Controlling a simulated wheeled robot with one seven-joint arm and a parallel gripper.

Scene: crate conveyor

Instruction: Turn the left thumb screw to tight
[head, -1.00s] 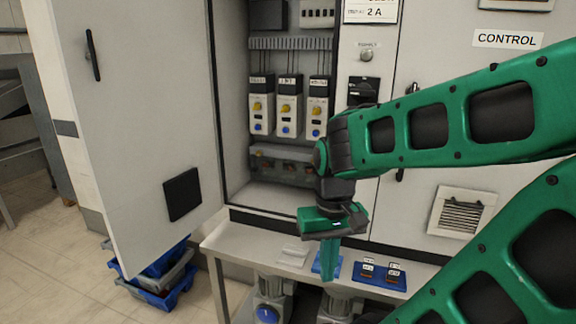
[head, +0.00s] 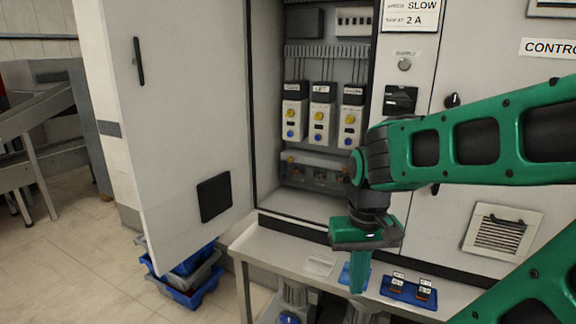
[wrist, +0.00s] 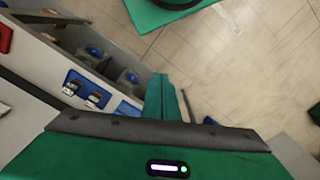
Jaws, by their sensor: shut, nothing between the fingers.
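A low strip with a clear cover (head: 315,181) sits at the bottom of the open cabinet.
The open cabinet door (head: 170,130) stands at the left. Three drive modules (head: 321,118) hang above the strip. A bench (head: 280,255) below carries blue trays, one with small labelled parts (head: 408,291). Blue and grey crates (head: 188,285) are stacked on the floor.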

